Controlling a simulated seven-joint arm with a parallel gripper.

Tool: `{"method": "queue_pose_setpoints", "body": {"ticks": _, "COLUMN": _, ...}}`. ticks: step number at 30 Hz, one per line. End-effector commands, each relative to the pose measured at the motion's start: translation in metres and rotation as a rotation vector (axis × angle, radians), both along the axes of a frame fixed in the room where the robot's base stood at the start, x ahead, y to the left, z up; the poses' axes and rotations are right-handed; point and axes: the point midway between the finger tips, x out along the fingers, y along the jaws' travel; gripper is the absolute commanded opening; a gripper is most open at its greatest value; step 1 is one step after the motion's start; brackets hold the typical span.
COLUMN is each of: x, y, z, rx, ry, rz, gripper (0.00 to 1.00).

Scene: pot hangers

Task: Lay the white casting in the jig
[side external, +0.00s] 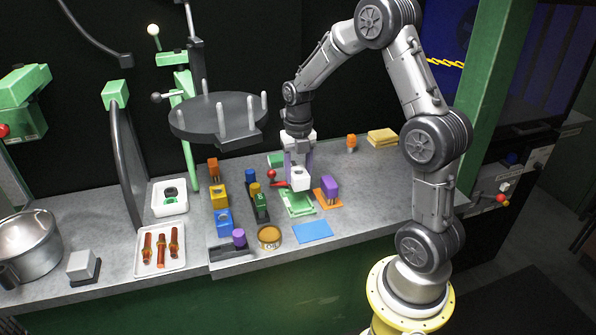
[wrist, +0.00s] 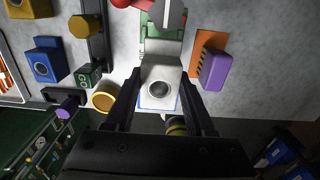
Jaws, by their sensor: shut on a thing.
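The white casting (side external: 299,179) is a pale block with a round dark hole in its face. My gripper (side external: 298,170) is shut on it; in the wrist view the casting (wrist: 160,72) sits between the two dark fingers. The green jig (side external: 297,205) lies on the grey bench below the casting, which looks held a little above it. In the wrist view part of the green jig (wrist: 163,46) shows beyond the casting; the rest is hidden behind it. I cannot tell how large the gap is.
A purple block (side external: 330,187) on an orange plate stands right of the jig. A blue sheet (side external: 313,231) and a round tan dish (side external: 269,237) lie in front. A red-knobbed clamp (side external: 273,176) is close on the left.

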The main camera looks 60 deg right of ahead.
Motion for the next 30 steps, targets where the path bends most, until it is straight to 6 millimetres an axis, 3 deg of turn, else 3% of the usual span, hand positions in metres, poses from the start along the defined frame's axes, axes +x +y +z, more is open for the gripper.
{"method": "queue_pose_setpoints", "body": {"ticks": 5, "x": 0.0, "y": 0.0, "z": -0.005, "rx": 0.001, "ry": 0.001, "rz": 0.0, "gripper": 0.0}}
{"method": "queue_pose_setpoints", "body": {"ticks": 21, "x": 0.0, "y": 0.0, "z": -0.051, "rx": 0.001, "ry": 0.001, "rz": 0.0, "gripper": 0.0}}
{"method": "queue_pose_setpoints", "body": {"ticks": 30, "x": 0.0, "y": 0.0, "z": -0.063, "rx": -0.001, "ry": -0.001, "rz": 0.0, "gripper": 0.0}}
